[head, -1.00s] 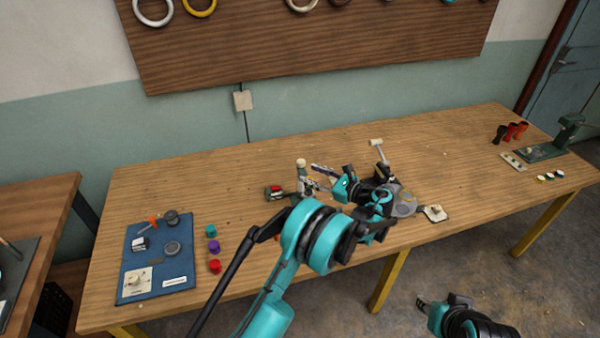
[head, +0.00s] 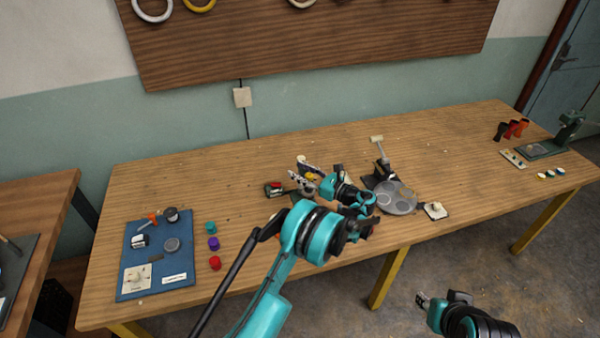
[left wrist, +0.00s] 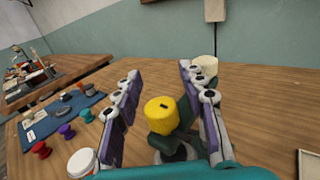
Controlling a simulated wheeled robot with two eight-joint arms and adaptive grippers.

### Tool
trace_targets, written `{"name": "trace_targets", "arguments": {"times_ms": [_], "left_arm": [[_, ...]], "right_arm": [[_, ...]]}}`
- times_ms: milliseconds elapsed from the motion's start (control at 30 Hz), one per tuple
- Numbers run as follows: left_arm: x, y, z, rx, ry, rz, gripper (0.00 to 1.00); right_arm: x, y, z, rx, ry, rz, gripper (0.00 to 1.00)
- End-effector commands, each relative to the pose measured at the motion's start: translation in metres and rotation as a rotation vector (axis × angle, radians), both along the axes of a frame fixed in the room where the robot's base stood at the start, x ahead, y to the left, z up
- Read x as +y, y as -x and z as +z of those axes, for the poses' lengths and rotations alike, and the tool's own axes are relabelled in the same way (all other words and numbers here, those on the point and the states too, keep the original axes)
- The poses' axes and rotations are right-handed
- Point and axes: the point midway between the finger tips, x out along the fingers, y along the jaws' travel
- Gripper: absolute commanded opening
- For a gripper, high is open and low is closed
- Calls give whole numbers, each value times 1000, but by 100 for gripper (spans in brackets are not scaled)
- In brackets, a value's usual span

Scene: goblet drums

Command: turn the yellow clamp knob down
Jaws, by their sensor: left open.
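The yellow clamp knob (left wrist: 161,114) is a short cylinder with a dark slot on top, on a dark green mount. In the left wrist view it stands between the two fingers of my left gripper (left wrist: 160,75), which is open; I see gaps at both sides. In the head view a bit of the yellow knob (head: 313,176) shows between the fingers of my left gripper (head: 304,174), and most of its mount is hidden by the gripper. My right gripper (head: 423,300) hangs low in front of the table, away from the knob, its opening unclear.
A grey disc-topped stand (head: 398,198) is right of my left gripper, with a mallet-like tool (head: 379,146) behind. A small red-and-dark device (head: 275,188) lies left. A blue mat (head: 183,262) with parts and several coloured knobs lie further left.

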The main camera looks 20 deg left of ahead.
Motion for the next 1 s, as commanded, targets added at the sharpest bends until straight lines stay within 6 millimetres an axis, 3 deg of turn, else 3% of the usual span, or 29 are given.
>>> {"name": "trace_targets", "arguments": {"times_ms": [267, 400, 767, 1000], "left_arm": [[1, -1, 0, 0, 0, -1, 38], [1, -1, 0, 0, 0, -1, 1], [1, -1, 0, -1, 0, -7, 0], [0, -6, -2, 0, 0, -197, 0]], "right_arm": [[0, 0, 0, 0, 0, 0, 36], [0, 0, 0, 0, 0, 0, 36], [0, 0, -1, 0, 0, 0, 36], [0, 0, -14, 0, 0, 0, 36]]}}
